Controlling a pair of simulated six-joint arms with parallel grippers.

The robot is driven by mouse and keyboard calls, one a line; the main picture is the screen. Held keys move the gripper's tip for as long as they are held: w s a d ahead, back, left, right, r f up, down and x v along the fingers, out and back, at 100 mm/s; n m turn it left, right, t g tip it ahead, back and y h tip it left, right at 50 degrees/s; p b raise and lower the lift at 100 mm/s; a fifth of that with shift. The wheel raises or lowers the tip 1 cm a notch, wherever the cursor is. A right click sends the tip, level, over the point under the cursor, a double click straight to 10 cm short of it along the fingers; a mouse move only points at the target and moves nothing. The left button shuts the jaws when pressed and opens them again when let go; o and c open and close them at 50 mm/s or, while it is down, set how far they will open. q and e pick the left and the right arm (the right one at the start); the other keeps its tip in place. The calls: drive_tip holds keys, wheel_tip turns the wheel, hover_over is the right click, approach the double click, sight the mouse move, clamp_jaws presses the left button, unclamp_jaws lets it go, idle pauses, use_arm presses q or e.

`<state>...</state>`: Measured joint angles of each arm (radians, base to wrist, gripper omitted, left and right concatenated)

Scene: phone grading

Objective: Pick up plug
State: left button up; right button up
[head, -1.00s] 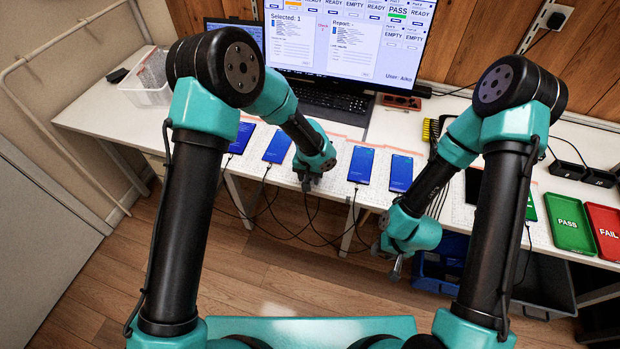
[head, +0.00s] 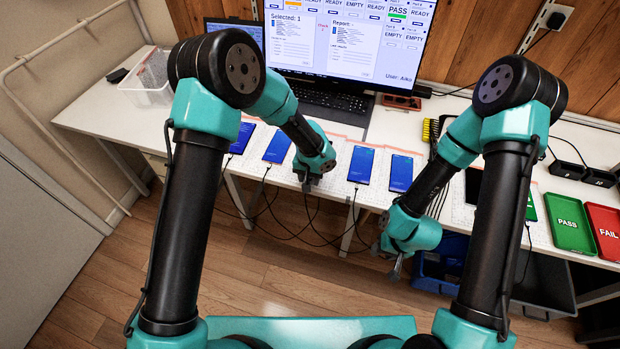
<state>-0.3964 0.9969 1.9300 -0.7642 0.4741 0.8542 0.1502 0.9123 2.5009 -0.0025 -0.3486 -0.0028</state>
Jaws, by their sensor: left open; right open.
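Several phones with blue screens lie in a row along the table's front edge, such as one left of my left gripper (head: 277,147) and two between my grippers, one phone (head: 361,165) and another phone (head: 401,173). Dark cables (head: 352,210) run from the phones' lower ends and hang over the edge; the plugs at their ends are too small to make out. My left gripper (head: 307,183) is open at the table edge, between phones, pointing down; its fingers are small in view. My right gripper (head: 395,270) is open and empty, in front of the table edge, below the rightmost blue phone.
A laptop (head: 330,105) and a large monitor (head: 345,40) stand at the back. A green PASS tray (head: 570,222) and a red FAIL tray (head: 606,230) lie at the right. A blue bin (head: 432,272) sits below the table. A white basket (head: 148,88) is at the left.

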sight(310, 179)
use_arm(q)
clamp_jaws()
idle(0.4)
drive_tip(key=shift+r, duration=0.1)
drive_tip(key=shift+r, duration=0.5)
wheel_tip(310, 179, up, 3)
drive_tip(key=s+r, duration=0.1)
drive_tip(key=s, duration=1.5)
drive_tip(key=shift+r, duration=0.15)
